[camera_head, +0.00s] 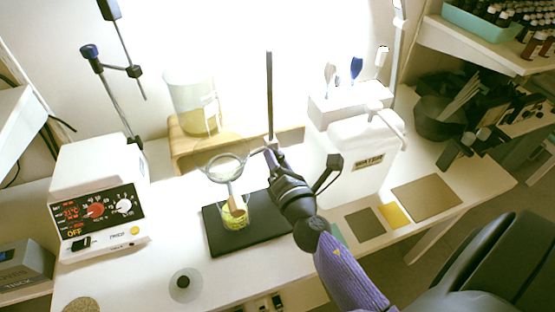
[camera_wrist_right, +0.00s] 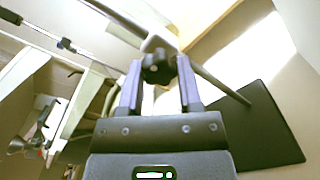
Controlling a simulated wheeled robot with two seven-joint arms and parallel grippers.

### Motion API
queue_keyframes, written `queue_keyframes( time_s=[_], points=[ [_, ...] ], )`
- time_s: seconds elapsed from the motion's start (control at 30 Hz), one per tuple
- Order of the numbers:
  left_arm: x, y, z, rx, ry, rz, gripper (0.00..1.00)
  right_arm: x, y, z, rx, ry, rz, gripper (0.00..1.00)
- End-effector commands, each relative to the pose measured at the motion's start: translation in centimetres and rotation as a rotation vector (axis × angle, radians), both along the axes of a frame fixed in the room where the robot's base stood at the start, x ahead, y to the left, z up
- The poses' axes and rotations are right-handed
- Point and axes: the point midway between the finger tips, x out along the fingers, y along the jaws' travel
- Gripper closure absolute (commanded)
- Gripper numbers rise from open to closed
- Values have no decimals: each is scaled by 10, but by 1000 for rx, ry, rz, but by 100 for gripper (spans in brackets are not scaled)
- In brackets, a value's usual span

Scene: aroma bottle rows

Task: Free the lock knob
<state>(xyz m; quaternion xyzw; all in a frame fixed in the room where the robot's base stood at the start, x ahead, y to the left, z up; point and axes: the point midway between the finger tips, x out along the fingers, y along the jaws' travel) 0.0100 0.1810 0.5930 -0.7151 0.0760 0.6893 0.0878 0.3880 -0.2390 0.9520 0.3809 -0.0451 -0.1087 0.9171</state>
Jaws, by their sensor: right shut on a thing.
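My right gripper (camera_head: 275,158) reaches up to the upright rod (camera_head: 269,95) of a stand on a black base plate (camera_head: 215,232). In the wrist view its two fingers (camera_wrist_right: 158,85) are shut on a dark lobed lock knob (camera_wrist_right: 158,67), one finger on each side. The knob sits on a clamp by the rod; in the head view the gripper hides it. A metal ring (camera_head: 225,168) extends left from the clamp, above a glass beaker (camera_head: 235,212) with yellow content and a wooden piece. My left gripper is out of view.
A white device with dials (camera_head: 97,207) stands at left. A large jug (camera_head: 193,100) stands on a wooden riser (camera_head: 182,152) behind. A white box (camera_head: 362,152) stands close right of my gripper. The table front around a small grey disc (camera_head: 185,284) is mostly clear.

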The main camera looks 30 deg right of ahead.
Motion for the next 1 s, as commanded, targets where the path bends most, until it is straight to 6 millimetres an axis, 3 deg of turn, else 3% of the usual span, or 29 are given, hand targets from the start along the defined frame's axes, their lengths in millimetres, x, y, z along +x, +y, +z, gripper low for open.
queue_keyframes(
  time_s=[0.5, 1.0],
  points=[
    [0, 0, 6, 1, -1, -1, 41, 0, -1, 0, -369, 88, 1, 100],
    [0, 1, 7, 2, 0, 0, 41, 0, -1, -1, -477, 114, 1, 100]
  ],
)
